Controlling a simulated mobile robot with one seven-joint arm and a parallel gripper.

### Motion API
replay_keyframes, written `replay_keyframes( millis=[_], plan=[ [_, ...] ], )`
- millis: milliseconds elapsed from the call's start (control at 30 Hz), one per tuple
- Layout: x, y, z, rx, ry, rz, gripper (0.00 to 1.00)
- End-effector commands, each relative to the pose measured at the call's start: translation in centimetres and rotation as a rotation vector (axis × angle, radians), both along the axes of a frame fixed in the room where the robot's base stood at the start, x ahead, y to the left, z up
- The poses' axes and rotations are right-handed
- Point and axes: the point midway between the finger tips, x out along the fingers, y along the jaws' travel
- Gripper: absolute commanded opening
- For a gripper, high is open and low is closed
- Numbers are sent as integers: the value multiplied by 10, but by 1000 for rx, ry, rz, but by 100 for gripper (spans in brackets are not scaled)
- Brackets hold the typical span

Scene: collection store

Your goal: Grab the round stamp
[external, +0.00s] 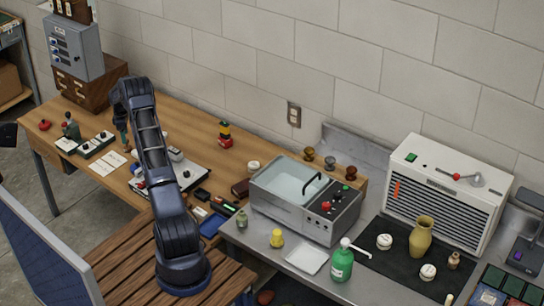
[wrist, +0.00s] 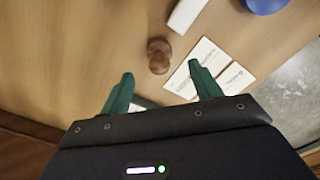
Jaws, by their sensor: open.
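A round brown wooden knob, which looks like the round stamp (wrist: 158,55), stands on the wooden table in the wrist view. It is just beyond the gap between my fingertips and nothing touches it. My gripper (wrist: 160,73) is open and empty, with its two green fingers apart on either side of the knob's line. In the external view my gripper (external: 122,132) hangs over the left part of the wooden table, pointing down.
White printed cards (wrist: 208,68) lie right of the knob, a white block (wrist: 186,15) beyond it, and a blue round thing (wrist: 265,4) at the far edge. A small figure (external: 71,127) and a dark tray (external: 96,145) stand left of my gripper. Bare wood lies left of the knob.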

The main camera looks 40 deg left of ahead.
Motion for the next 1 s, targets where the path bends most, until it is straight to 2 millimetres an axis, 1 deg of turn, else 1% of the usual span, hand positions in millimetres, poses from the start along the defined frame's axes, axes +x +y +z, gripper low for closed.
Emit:
replay_keyframes(
  millis=[33, 100, 267, 367, 600, 700, 900, 967, 1000],
  plan=[
    [0, 0, -8, -2, 1, 0, 63],
    [0, 0, -14, -1, 0, 0, 63],
    [0, 0, -22, -1, -1, 0, 63],
    [0, 0, -32, -2, 1, 0, 63],
    [1, -1, -64, -1, 0, 0, 63],
    [2, -1, -69, 0, 0, -1, 63],
    [2, -1, -70, 1, -1, -1, 63],
    [2, -1, -70, 1, -1, -1, 51],
    [2, -1, -70, 1, -1, -1, 43]
  ],
)
